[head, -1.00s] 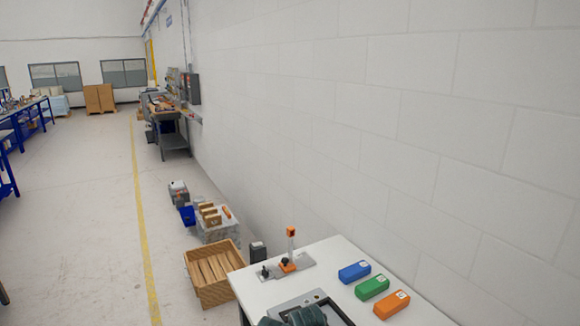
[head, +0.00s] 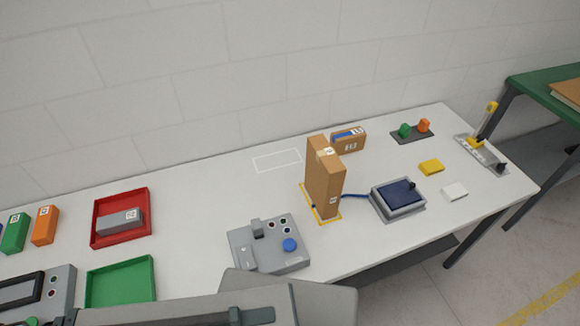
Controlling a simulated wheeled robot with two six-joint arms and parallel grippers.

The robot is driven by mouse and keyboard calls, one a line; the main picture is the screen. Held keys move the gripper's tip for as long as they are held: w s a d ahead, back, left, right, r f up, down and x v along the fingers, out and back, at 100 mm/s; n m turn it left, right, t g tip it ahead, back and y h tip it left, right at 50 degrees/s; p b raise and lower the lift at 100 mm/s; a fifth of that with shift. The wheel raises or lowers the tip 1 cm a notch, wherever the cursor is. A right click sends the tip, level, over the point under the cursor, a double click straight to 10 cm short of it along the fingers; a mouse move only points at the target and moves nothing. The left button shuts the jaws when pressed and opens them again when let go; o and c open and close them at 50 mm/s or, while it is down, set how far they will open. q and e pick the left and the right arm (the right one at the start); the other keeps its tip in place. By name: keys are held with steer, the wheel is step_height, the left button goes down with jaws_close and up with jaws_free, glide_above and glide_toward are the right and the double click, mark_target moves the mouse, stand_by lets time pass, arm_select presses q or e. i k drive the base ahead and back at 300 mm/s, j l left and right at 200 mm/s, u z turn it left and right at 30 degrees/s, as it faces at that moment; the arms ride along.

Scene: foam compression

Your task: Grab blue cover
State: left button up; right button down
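The blue block seen earlier beside the green and orange blocks is almost wholly outside the head view; only a thin blue sliver shows at the far left edge. The green block (head: 15,234) and the orange block (head: 45,226) stand on the white table near it. Another blue piece (head: 346,134) lies in a small open cardboard box (head: 350,145) at the back. I cannot tell whether either is the cover. Neither gripper shows clearly. Grey parts, probably mine, cross the bottom of the view.
A red tray (head: 97,241) holds a grey block (head: 119,221). A green tray (head: 120,282) is in front. A grey control box (head: 268,262), an upright cardboard box (head: 323,185) and a dark blue-topped device (head: 394,194) stand on the table (head: 205,235). The back-left table strip is clear.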

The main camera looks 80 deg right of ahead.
mark_target(398, 195)
steer(key=k+j+z, duration=0.1)
steer(key=k+z, duration=0.2)
steer(key=z, duration=3.2)
steer(key=l+u, duration=0.4)
steer(key=k+l+u, duration=0.1)
steer(key=l+u, duration=0.35)
